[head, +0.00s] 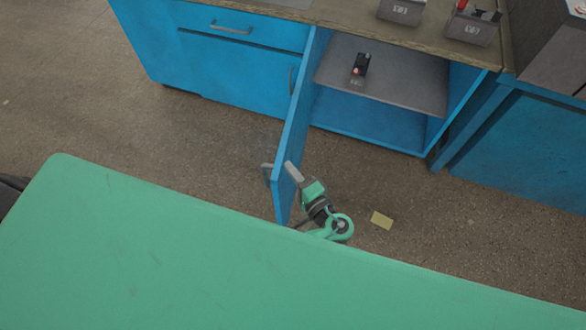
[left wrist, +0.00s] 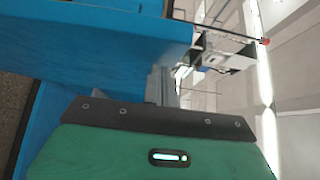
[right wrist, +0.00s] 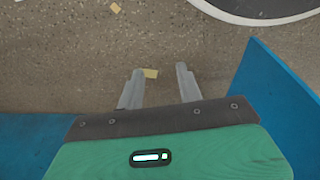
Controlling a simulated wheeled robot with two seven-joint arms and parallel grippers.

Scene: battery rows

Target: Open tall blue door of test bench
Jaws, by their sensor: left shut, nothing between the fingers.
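The tall blue door (head: 290,140) of the test bench (head: 245,68) stands wide open, swung out toward me and seen nearly edge-on. Its grey handle (head: 267,173) is on the left, outer face. My left gripper (head: 290,168) is shut and empty at the right, inner side of the door near its free edge; whether it touches cannot be told. In the left wrist view, its closed fingers (left wrist: 160,84) lie beside a blue panel (left wrist: 100,45). My right gripper (right wrist: 158,76) is open and empty above the floor, and it is not distinguishable in the head view.
The open compartment holds a grey shelf (head: 405,85) with a small dark device (head: 361,64). Grey bins (head: 400,11) stand on the bench top (head: 345,17). Another blue cabinet (head: 520,145) is at right. A yellow paper piece (head: 381,220) lies on the otherwise clear floor between.

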